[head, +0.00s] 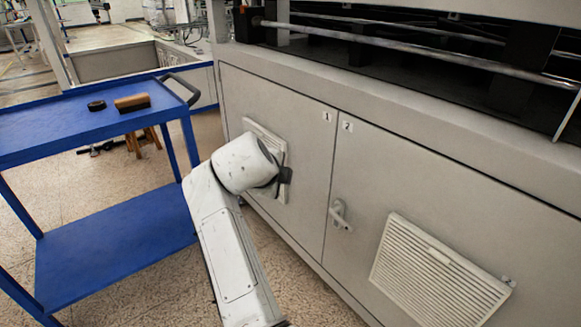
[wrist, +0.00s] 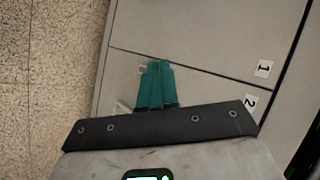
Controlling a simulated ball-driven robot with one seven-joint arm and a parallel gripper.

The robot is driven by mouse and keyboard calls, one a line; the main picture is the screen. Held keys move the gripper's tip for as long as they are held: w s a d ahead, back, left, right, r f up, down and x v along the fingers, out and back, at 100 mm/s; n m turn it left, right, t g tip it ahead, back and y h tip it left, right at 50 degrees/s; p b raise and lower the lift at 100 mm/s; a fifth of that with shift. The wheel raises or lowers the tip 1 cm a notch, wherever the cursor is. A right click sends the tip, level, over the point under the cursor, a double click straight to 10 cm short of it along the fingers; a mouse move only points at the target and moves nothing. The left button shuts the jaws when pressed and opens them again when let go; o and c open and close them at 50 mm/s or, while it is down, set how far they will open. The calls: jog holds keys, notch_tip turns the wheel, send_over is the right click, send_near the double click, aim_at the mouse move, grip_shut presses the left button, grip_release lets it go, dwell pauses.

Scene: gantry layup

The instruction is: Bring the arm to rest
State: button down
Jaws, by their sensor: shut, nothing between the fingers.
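My gripper (wrist: 155,86) shows in the wrist view, its two teal fingers together with nothing between them. Beyond it are the grey cabinet doors (wrist: 200,32) and, at the left, the speckled floor. In the head view my white arm rises from the bottom and bends in front of the cabinet (head: 285,105), near the door numbered 1. My gripper cannot be made out in the head view. I cannot tell whether the arm touches the cabinet.
A blue two-shelf cart (head: 120,245) stands at the left, with a brush (head: 132,102) and a dark round object (head: 96,105) on top. A door handle (head: 339,213) juts from the cabinet. A small wooden stool (head: 143,140) stands behind the cart.

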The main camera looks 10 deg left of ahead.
jog(key=s+d+f+n+g+h, duration=0.1)
jog(key=s+d+f+n+g, duration=0.3)
jog(key=d+f, duration=0.6)
jog(key=s+d+f+n+t, duration=0.15)
jog(key=s+d+f, duration=0.45)
jog(key=d, duration=0.6)
jog(key=s+d+f+n+g, duration=0.2)
jog(key=s+d+f+n, duration=0.2)
jog(key=s+d+f, duration=0.55)
jog(key=s+d+f+n+g, duration=0.25)
jog(key=s+d+n, duration=0.3)
jog(key=s, duration=0.85)
jog(key=s+d+r+n+g+y, duration=0.1)
jog(key=s+n, duration=0.1)
jog(key=s, duration=0.5)
jog(key=s+d+r+n+y, duration=0.1)
jog(key=s, duration=0.6)
notch_tip(320, 180, up, 26)
jog(key=p, duration=2.6)
jog(key=shift+w+n, duration=0.3)
jog(key=shift+w, duration=0.05)
jog(key=c, duration=1.8)
grip_release()
jog(key=shift+d+f, duration=0.1)
